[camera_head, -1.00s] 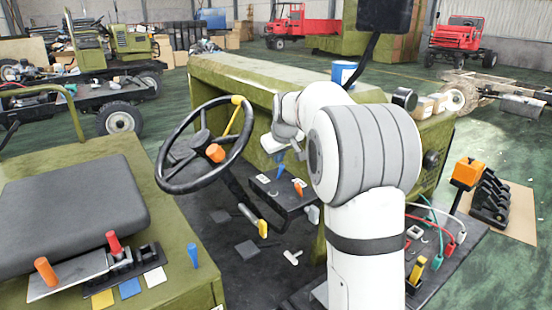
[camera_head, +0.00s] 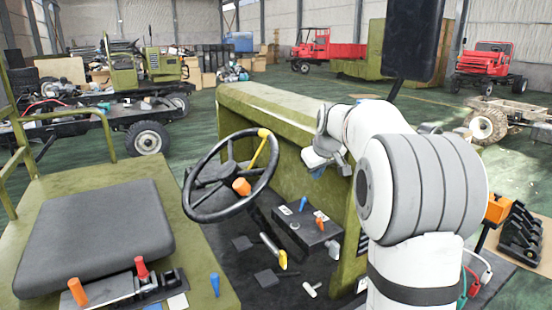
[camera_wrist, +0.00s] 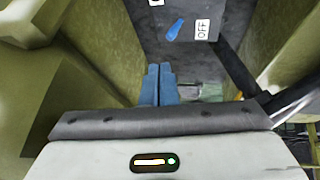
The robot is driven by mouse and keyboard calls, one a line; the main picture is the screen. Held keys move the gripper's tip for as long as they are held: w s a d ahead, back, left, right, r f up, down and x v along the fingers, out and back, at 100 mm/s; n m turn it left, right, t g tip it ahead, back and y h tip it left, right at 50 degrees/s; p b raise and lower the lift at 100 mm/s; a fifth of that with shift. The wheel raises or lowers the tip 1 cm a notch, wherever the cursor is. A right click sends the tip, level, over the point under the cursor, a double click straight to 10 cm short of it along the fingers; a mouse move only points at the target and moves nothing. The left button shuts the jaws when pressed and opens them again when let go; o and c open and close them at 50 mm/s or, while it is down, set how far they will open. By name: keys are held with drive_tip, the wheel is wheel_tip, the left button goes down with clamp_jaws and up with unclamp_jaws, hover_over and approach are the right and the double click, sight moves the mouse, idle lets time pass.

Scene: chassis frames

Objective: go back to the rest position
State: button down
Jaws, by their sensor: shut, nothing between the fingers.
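My gripper shows in the wrist view, with its blue fingers (camera_wrist: 158,84) together and nothing between them. In the head view my gripper (camera_head: 317,174) is small and partly hidden by my own wrist. It hangs in the air above the dark control box (camera_head: 308,232), beside the green hood. The box carries a blue lever (camera_head: 303,204) and an orange lever (camera_head: 319,220). In the wrist view a blue lever (camera_wrist: 174,30) shows ahead of the fingers, next to an OFF label (camera_wrist: 202,28). The fingers are apart from it.
The steering wheel (camera_head: 232,176) with an orange knob stands left of my arm. The green hood (camera_head: 262,112) runs behind the gripper. A black seat (camera_head: 95,235) and levers are at lower left. A dark upright panel (camera_head: 410,40) rises behind my arm. Open floor lies beyond.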

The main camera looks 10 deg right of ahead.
drive_tip(key=s+a+f+m+g+b, duration=0.1)
drive_tip(key=s+a+f, duration=0.2)
drive_tip(key=s, duration=0.9)
drive_tip(key=s+a+f+m+g+b, duration=0.1)
drive_tip(key=s+f, duration=0.5)
drive_tip(key=s, duration=0.6)
drive_tip(key=s+a+f+m+b, duration=0.1)
drive_tip(key=s+a+f+b, duration=0.2)
drive_tip(key=s, duration=1)
drive_tip(key=a+f, duration=0.2)
drive_tip(key=a, duration=0.1)
drive_tip(key=shift+f+g, duration=0.25)
drive_tip(key=shift+g, duration=0.15)
